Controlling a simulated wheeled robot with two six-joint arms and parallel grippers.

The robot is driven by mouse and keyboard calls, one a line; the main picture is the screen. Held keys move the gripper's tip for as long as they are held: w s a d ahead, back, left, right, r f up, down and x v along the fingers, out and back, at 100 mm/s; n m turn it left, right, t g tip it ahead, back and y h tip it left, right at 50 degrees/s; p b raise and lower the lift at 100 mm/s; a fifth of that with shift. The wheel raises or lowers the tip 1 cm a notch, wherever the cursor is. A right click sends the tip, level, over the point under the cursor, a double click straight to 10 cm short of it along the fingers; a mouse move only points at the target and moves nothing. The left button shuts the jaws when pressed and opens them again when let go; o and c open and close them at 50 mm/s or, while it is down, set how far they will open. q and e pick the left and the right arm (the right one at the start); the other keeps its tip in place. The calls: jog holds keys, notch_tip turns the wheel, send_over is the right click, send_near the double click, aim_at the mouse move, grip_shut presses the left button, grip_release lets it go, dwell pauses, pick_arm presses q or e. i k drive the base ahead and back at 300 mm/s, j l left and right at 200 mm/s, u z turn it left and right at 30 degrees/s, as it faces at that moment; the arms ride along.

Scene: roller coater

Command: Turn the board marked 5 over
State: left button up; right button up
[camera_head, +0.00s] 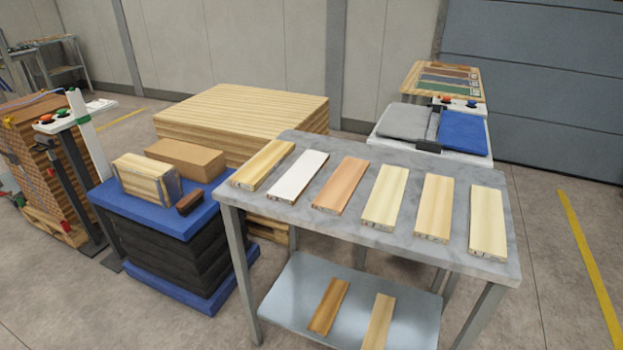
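Several boards lie side by side in a row on a grey table (290,216). From left to right they are a yellow wood board (263,166), a white board (298,176), a reddish-brown board (341,186), a pale yellow board (386,197), a light tan board (435,207) and a pale cream board (488,221). Small marks show on some near ends, too small to read, so I cannot tell which is marked 5. Neither of my grippers is in view.
Two more boards (328,306) (379,322) lie on the lower shelf (283,300). A blue-topped stack (190,220) with wood blocks and a brush (189,202) stands left. Behind are a plank stack (235,113) and a stand with grey and blue cloths (462,133).

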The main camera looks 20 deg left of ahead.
aim_at(289, 189)
jog(key=i+l+u, duration=0.75)
jog(key=i, duration=0.15)
jog(key=i+j, duration=0.05)
jog(key=j, duration=0.05)
